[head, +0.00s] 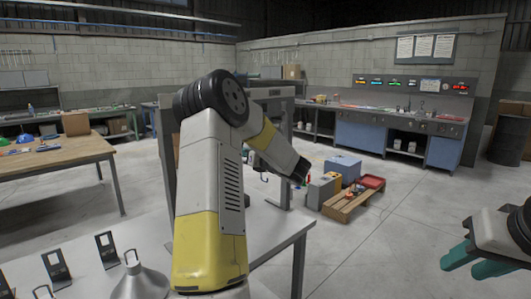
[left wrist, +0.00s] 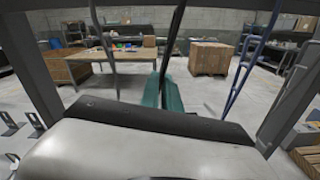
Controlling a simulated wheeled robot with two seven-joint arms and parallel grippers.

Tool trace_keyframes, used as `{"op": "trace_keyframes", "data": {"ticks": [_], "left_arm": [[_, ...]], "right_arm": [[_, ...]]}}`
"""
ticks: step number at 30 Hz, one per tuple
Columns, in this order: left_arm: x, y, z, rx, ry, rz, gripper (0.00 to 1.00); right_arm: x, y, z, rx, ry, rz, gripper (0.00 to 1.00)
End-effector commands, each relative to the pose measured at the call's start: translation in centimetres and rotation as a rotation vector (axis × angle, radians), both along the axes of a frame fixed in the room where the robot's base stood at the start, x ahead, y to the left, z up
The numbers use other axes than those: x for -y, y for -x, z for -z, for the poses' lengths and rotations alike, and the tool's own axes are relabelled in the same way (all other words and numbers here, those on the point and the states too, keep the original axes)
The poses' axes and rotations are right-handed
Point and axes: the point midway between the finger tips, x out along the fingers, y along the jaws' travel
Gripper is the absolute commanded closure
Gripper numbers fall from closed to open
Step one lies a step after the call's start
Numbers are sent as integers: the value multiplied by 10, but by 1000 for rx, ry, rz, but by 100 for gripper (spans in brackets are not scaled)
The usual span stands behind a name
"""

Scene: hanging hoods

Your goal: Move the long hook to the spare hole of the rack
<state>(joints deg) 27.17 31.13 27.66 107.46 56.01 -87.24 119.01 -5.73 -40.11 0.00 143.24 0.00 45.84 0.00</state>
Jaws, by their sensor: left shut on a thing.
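In the left wrist view, my left gripper (left wrist: 162,94) is shut on a thin dark rod (left wrist: 174,45), which looks like the long hook. The rod runs up out of the picture, so its top end is hidden. I cannot make out the spare hole. My right gripper (head: 470,266) is open and empty at the lower right, away from the rack.
A grey hood (head: 140,283) and several upright black brackets (head: 107,250) stand on the near table (head: 262,240). A wooden table (head: 55,157) is at the left.

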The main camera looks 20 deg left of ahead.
Motion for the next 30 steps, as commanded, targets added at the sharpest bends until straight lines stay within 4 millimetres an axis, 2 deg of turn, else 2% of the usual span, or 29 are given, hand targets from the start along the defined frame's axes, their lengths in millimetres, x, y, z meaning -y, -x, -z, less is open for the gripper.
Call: {"op": "trace_keyframes", "data": {"ticks": [8,30], "left_arm": [[-2,-1,0,1,-1,-1,100],[-27,-11,0,0,-1,0,100]], "right_arm": [[0,0,0,0,0,0,64],[0,0,0,0,0,0,64]]}}
